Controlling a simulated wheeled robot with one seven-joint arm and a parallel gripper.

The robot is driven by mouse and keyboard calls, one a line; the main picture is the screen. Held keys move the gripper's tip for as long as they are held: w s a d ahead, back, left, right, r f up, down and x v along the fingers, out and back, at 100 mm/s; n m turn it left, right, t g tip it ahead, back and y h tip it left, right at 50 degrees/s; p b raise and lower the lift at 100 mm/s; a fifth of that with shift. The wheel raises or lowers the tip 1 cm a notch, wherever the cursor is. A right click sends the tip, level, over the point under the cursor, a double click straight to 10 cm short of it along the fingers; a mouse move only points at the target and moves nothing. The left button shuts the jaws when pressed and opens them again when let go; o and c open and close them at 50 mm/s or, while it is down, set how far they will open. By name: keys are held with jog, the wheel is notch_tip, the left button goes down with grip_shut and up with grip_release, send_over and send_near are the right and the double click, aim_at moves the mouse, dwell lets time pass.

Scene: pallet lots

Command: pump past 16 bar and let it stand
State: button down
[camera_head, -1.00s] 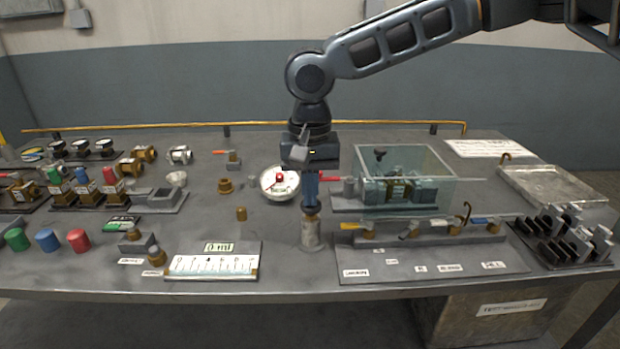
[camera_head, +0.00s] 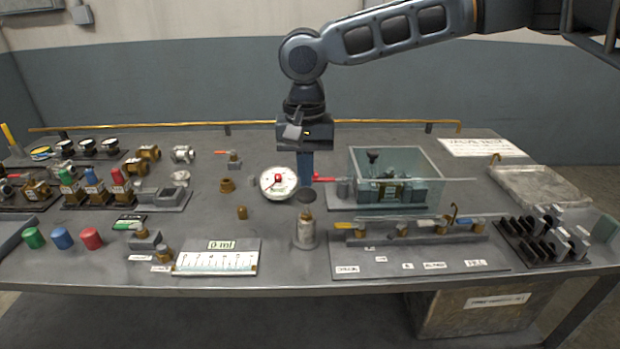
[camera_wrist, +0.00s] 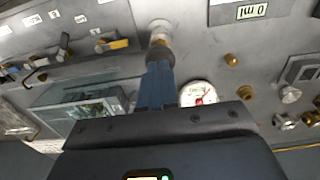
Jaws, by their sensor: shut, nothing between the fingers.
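The pump (camera_head: 305,232) is a grey cylinder near the table's front middle, with a brass neck and a dark round knob (camera_head: 307,196) raised above it. My gripper (camera_head: 305,180) is shut and empty, its blue fingers pointing down just above and behind the knob. In the wrist view the fingertips (camera_wrist: 158,66) overlap the knob (camera_wrist: 160,53); I cannot tell whether they touch it. The round white gauge (camera_head: 279,183), with a red centre, stands left of my fingers. In the wrist view my gripper body partly hides the gauge (camera_wrist: 198,93). Its reading is too small to make out.
A clear box (camera_head: 395,178) over a fitting and a valve row (camera_head: 410,232) stand right of the pump. A 0 ml scale plate (camera_head: 217,258) lies front left. A red lever (camera_head: 325,179) sits close to my fingers. Small brass parts (camera_head: 242,212) stand left.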

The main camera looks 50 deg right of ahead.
aim_at(305, 194)
notch_tip(305, 194, up, 9)
jog(key=shift+f, duration=0.15)
dwell(0.9)
